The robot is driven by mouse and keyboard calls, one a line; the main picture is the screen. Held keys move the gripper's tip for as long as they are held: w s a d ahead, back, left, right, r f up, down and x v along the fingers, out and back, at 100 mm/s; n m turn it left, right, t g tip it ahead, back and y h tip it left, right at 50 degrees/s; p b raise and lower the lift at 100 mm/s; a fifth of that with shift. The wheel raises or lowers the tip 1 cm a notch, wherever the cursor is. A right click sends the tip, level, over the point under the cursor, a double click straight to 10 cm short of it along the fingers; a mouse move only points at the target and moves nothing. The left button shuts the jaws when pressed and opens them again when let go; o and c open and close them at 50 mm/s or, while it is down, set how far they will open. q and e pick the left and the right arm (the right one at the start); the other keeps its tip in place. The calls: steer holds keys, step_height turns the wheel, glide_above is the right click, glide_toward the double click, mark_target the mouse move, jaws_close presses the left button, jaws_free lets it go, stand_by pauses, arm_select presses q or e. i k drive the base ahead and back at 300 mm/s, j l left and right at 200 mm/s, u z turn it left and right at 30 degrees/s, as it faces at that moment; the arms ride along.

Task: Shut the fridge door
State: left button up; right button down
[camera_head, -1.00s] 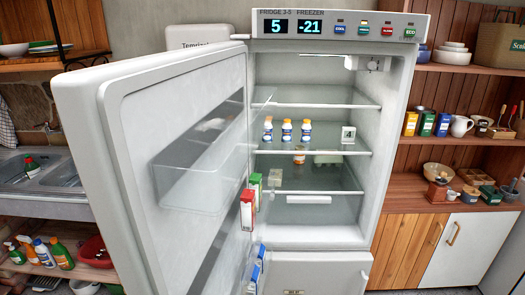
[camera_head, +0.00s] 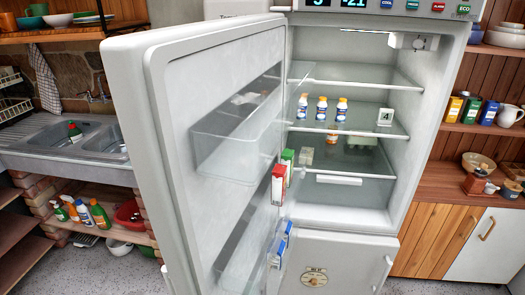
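The fridge door (camera_head: 165,110) stands wide open, swung out to the left and toward me. Its inner side shows clear shelves and several cartons, among them a red and white carton (camera_head: 278,184). The fridge body (camera_head: 420,120) stands behind it with its inside uncovered. Several small bottles (camera_head: 322,108) stand on a glass shelf (camera_head: 375,128). The lower freezer door (camera_head: 340,262) is shut. Neither of my grippers is in view.
A sink counter (camera_head: 70,150) stands left of the open door, with several cleaning bottles (camera_head: 80,211) on a shelf below. A wooden cabinet (camera_head: 430,237) with shelves is at the right. Some floor (camera_head: 60,275) shows clear at the lower left.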

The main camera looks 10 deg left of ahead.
mark_target(199, 107)
steer(key=j+z, duration=0.15)
steer(key=j, duration=0.25)
steer(key=j+z, duration=0.15)
steer(key=j, duration=0.3)
steer(key=k+j+z, duration=0.15)
steer(key=j, duration=0.25)
steer(key=j+z, duration=0.15)
steer(key=j, duration=0.25)
steer(key=k+j+z, duration=0.15)
steer(key=j, duration=0.25)
steer(key=j+z, duration=0.15)
steer(key=j, duration=0.25)
steer(key=k+j+z, duration=0.15)
steer(key=j, duration=0.2)
steer(key=k, duration=0.05)
